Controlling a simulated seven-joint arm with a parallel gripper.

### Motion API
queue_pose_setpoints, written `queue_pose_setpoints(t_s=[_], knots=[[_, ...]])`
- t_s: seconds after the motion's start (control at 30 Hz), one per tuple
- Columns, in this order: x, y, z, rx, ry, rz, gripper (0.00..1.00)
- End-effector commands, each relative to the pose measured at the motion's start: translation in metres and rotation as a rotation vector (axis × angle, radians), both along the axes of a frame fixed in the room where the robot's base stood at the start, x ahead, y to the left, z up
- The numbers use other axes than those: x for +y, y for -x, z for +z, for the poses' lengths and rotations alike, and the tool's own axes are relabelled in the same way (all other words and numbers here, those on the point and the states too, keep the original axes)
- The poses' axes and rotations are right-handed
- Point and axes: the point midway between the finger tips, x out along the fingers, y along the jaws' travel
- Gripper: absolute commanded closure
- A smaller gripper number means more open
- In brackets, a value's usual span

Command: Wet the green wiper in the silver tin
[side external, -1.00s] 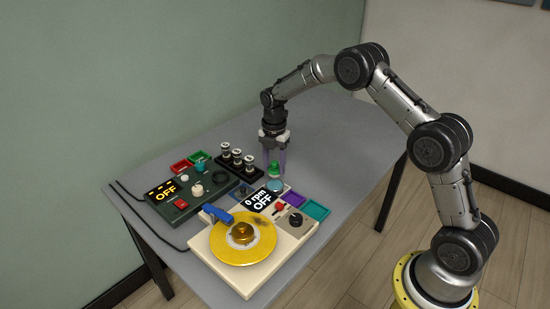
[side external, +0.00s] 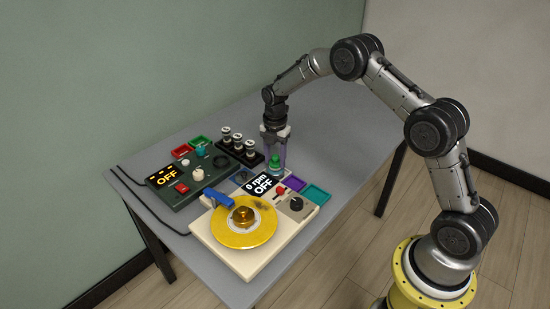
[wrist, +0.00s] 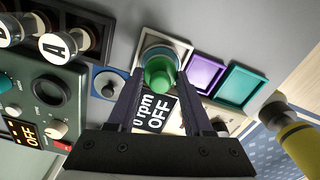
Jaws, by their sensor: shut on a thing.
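The green wiper (side external: 275,161) is upright between the fingers of my gripper (side external: 275,156), which is shut on it. In the wrist view the wiper (wrist: 159,76) shows as a rounded green knob between the fingertips. My fingers and the wiper cover much of the tin. The wiper's lower end is hidden, so I cannot tell whether it touches the liquid.
The cream turntable box (side external: 225,252) carries a yellow disc (side external: 235,236) and a display reading 0 rpm OFF (side external: 262,184). Purple (side external: 294,183) and teal (side external: 316,195) trays lie right of the tin. A dark rack (side external: 224,146) of jars and a control box (side external: 180,201) stand left.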

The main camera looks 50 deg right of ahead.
Motion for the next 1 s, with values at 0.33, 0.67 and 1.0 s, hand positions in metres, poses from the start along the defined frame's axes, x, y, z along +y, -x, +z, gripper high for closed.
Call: queue_pose_setpoints(t_s=[0.33,0.67,1.0], knots=[[0.0,-0.0001,-0.0005,0.0,0.0,0.0,0.94],[0.0,-0.0001,-0.0041,0.0,0.0,0.0,0.94],[0.0,-0.0001,-0.0079,0.0,0.0,0.0,0.94]])
